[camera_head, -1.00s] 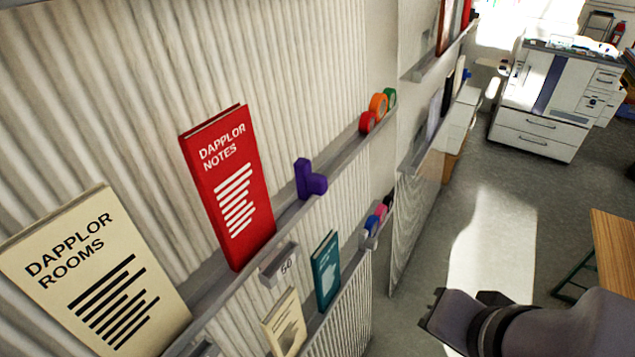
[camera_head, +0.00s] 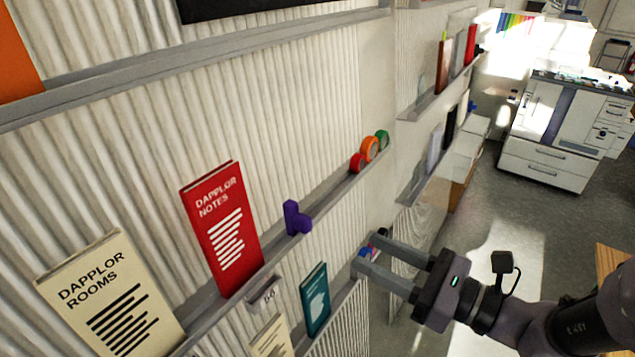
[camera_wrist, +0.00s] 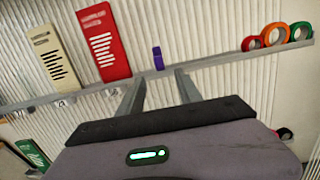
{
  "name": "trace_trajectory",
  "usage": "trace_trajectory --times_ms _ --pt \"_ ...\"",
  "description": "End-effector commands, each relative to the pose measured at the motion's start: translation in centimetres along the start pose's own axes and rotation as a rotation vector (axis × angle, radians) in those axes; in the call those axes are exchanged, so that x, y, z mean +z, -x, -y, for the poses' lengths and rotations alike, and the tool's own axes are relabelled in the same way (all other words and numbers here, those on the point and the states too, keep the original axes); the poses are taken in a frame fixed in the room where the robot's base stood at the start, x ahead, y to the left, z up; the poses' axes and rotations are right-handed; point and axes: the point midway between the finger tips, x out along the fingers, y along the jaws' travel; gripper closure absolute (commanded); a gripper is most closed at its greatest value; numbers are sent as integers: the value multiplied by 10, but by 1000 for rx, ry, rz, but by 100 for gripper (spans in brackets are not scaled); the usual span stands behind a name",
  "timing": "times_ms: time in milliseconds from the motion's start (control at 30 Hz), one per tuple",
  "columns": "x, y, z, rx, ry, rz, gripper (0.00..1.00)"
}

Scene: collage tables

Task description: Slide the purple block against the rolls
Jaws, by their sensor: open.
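The purple block (camera_head: 295,218) is L-shaped and stands on the narrow wall shelf, just right of the red book. In the wrist view the purple block (camera_wrist: 158,58) shows beyond my fingertips, near the middle. The rolls, one red (camera_head: 357,162), one orange (camera_head: 370,149) and one green (camera_head: 382,140), stand close together farther along the same shelf. Bare shelf lies between them and the block. My gripper (camera_head: 368,256) is open and empty, in front of the shelf, lower right of the block and apart from it. In the wrist view my gripper's fingers (camera_wrist: 160,85) point toward the shelf.
A red book (camera_head: 222,230) and a cream book (camera_head: 108,295) lean on the block's left. A lower shelf holds a teal book (camera_head: 315,300) and small coloured items, partly hidden by my fingers. A higher shelf (camera_head: 200,62) runs above. A copier (camera_head: 550,130) stands far right.

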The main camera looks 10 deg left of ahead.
Motion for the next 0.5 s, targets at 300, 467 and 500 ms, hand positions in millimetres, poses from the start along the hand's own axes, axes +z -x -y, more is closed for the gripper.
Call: trace_trajectory --times_ms 300,467,500 --pt "-3 -87 -5 14 4 -5 58" --pt "-3 -126 -5 12 4 -4 58" --pt "-3 -134 -5 12 4 -5 58"
